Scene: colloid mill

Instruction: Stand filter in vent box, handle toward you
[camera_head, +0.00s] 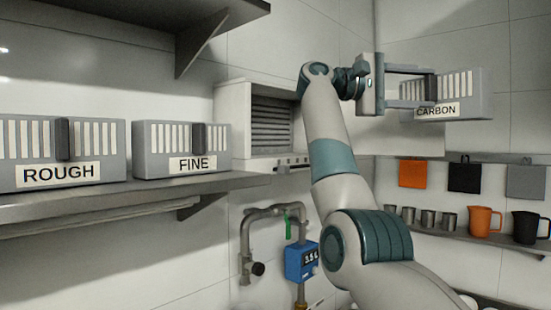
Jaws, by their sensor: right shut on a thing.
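My right gripper (430,88) is at the upper right, shut on the grey filter labelled CARBON (470,90). It holds the filter up in the air, label upright and white slats facing out. The filter's handle is hidden by the fingers. A white box with grey louvres, seemingly the vent box (232,112), is on the wall left of my right arm. My arm covers its right side. Two more filters, ROUGH (22,150) and FINE (217,155), stand upright on the left shelf with dark handles facing out. My left gripper is not in view.
The left shelf (100,205) runs below the two filters, and another shelf (120,12) hangs above. A pipe (245,235) and a blue meter (301,262) are below the box. Mugs and jugs (484,221) stand on a right shelf under hanging coloured squares (412,174).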

